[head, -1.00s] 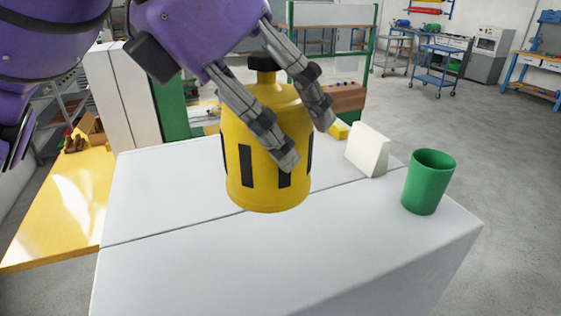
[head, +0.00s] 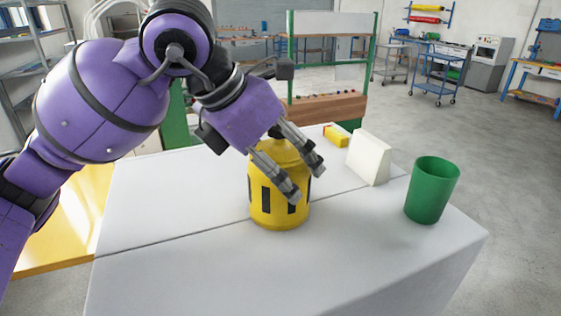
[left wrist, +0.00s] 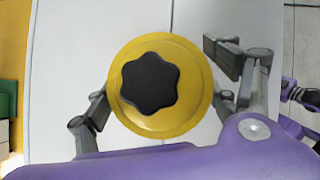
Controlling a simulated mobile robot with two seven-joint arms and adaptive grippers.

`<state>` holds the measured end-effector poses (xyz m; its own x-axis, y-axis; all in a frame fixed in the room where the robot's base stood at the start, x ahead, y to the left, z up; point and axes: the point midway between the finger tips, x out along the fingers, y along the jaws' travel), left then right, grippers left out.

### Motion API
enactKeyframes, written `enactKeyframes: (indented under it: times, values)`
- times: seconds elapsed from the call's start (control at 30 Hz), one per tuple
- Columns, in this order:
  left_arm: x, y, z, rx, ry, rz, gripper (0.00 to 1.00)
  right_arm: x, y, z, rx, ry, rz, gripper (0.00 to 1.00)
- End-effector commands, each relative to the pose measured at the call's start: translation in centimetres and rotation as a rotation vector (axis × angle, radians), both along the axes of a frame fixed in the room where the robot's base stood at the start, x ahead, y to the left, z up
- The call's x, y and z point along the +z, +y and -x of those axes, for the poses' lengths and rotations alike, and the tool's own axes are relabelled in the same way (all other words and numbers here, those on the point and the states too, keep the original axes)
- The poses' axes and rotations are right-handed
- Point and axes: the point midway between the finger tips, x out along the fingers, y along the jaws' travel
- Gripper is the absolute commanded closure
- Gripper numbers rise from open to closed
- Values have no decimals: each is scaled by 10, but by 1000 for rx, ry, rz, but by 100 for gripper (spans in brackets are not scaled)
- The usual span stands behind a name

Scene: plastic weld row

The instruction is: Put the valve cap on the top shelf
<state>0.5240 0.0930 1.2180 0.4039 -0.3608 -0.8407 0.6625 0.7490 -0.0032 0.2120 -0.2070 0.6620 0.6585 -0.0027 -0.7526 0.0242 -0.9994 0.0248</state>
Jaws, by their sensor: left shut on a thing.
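The valve cap appears to be the yellow canister-shaped piece (head: 280,209) with dark slots round its side, in the middle of the head view. Its black lobed knob (left wrist: 150,81) faces the camera in the left wrist view. My left gripper (head: 306,184) is shut on it, with fingers against its sides. It is upright over the white table (head: 190,277); I cannot tell whether its base touches the table. I cannot tell which shelf is the top shelf.
A green cup (head: 431,190) stands right of the yellow piece, with a white wedge-shaped block (head: 369,158) behind it. A yellow and red item (head: 337,136) lies further back. A green-framed rack (head: 291,60) stands behind the table. The table front is clear.

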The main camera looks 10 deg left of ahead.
Motion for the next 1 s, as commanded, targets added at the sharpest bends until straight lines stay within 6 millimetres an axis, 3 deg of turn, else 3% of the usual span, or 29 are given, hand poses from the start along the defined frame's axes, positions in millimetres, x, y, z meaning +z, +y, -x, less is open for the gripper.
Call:
enactKeyframes:
  times: [0.33,0.37,0.5,0.83,1.0]
  values:
    - [-3,0,0,0,-2,0,53,-5,-1,6,-1,13,1,100]
    - [-2,0,0,0,-2,0,17,-4,-1,6,-2,13,2,100]
    - [-2,0,0,0,-2,0,2,-5,-2,10,-3,18,2,100]
    - [-1,0,0,0,-2,0,2,-5,-2,10,-3,18,2,100]
    - [11,3,3,1,-4,1,2,-1,-1,6,-2,10,1,100]
